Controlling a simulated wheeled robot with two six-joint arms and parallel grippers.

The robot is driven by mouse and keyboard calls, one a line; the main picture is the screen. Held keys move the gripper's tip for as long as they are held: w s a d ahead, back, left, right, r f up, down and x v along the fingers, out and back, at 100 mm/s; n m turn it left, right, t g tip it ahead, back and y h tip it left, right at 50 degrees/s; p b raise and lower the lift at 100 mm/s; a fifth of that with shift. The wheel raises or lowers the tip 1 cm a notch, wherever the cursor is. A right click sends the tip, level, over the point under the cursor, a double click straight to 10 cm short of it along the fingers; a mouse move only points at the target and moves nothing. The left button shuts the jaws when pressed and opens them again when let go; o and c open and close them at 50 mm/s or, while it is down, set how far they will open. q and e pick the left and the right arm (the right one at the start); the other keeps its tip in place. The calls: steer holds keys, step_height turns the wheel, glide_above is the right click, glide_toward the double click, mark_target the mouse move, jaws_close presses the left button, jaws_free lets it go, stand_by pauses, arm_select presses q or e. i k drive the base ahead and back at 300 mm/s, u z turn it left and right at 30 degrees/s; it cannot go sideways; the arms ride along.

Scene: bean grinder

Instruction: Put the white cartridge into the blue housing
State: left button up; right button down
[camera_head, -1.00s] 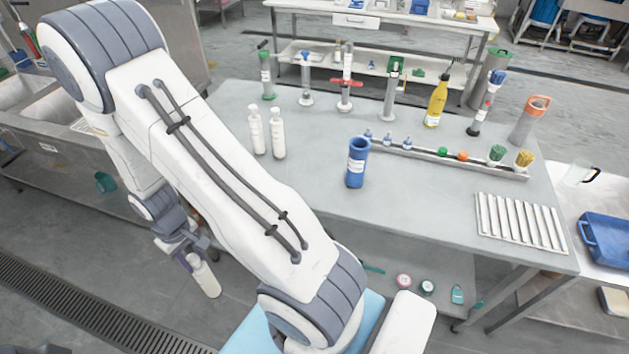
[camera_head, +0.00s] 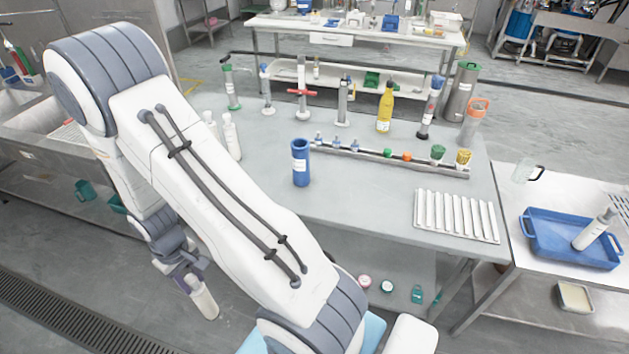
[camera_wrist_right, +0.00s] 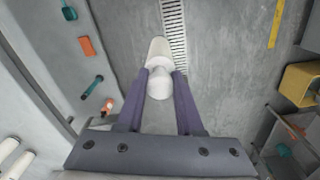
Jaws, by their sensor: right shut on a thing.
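The blue housing (camera_head: 300,165) is an upright open-topped blue cylinder with a white label. It stands on the grey table near its front edge, in the middle of the head view. My right gripper (camera_head: 190,277) hangs low at the lower left, off the table and well apart from the housing. It is shut on the white cartridge (camera_head: 204,303), a white cylinder. In the right wrist view the cartridge (camera_wrist_right: 159,82) sits between the two purple fingers of the gripper (camera_wrist_right: 160,80), with its rounded end forward over the floor. My left gripper is not in view.
Two white bottles (camera_head: 231,137) stand left of the housing, partly behind my arm. A rack (camera_head: 420,165) with small items lies behind it. Upright tools and a yellow bottle (camera_head: 385,108) stand farther back. A slatted white tray (camera_head: 456,216) and a blue tray (camera_head: 545,243) are right.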

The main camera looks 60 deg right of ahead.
mark_target(301, 179)
steer(key=z, duration=0.85)
steer(key=i, duration=0.25)
steer(key=u, duration=0.05)
